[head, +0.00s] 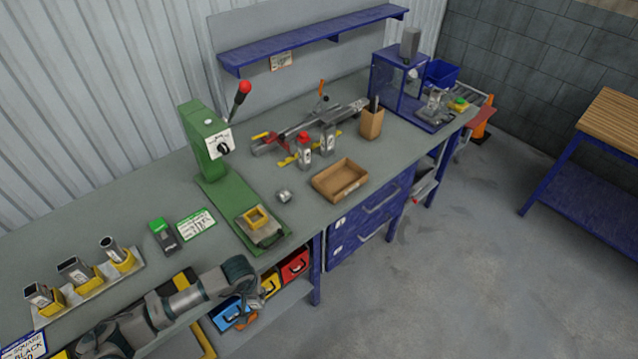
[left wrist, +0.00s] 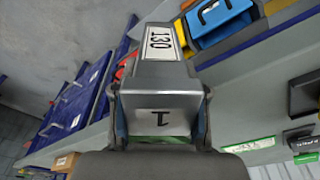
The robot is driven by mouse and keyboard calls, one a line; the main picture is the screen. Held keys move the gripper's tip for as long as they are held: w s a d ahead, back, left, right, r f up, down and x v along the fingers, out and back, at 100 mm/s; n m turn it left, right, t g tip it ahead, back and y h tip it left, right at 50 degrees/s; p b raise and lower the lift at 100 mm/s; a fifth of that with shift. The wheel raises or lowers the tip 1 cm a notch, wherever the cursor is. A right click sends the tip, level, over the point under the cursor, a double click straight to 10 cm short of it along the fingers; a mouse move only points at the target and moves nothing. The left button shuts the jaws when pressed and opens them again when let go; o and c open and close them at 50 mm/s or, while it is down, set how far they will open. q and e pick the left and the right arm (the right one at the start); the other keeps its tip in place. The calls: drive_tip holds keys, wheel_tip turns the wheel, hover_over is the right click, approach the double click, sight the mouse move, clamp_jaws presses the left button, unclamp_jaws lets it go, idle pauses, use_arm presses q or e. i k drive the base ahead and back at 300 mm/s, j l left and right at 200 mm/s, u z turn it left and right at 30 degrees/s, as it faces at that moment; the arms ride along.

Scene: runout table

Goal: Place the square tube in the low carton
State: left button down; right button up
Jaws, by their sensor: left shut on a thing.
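My left gripper (head: 246,284) hangs over the front edge of the table, left of the low carton. The held piece is hidden in the head view. The low carton (head: 348,190), a shallow open brown box, stands apart from the gripper near the table's front edge and looks empty. My right gripper is not in view.
A green press (head: 215,165) with a red-knobbed lever stands between arm and carton. A rack (head: 88,287) with several tubes is at left. A small metal part (head: 284,196) lies left of the carton. A tall brown box (head: 371,122) and labelled pieces (head: 305,150) stand behind it.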

sight(343, 181)
drive_tip(key=i+l+u, duration=0.25)
drive_tip(key=l, duration=0.2)
drive_tip(key=l+u, duration=0.3)
drive_tip(key=l, duration=0.15)
drive_tip(key=i+l+u, duration=0.1)
drive_tip(key=l+u, duration=0.15)
drive_tip(key=l, duration=0.25)
